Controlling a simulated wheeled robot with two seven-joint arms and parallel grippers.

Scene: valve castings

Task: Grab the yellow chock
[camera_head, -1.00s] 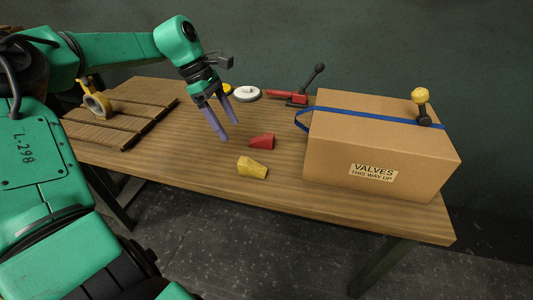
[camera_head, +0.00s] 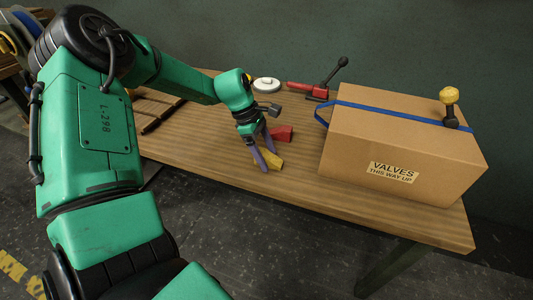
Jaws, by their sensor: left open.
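The yellow chock (camera_head: 273,159) lies on the wooden table, left of the cardboard box. My left gripper (camera_head: 264,161) is pointed down at it, with its purple fingers open. One finger is left of the chock and the other passes close to its upper part; I cannot tell whether they touch it. The fingers hide part of the chock. A red chock (camera_head: 282,133) lies just behind the yellow one, close to the gripper. My right gripper is not in view.
A large cardboard box (camera_head: 391,144) with a blue strap and a yellow-knobbed valve on top stands to the right. A red clamp with a black lever (camera_head: 318,91) and a white disc (camera_head: 266,85) are at the back. Bare table (camera_head: 230,172) lies in front.

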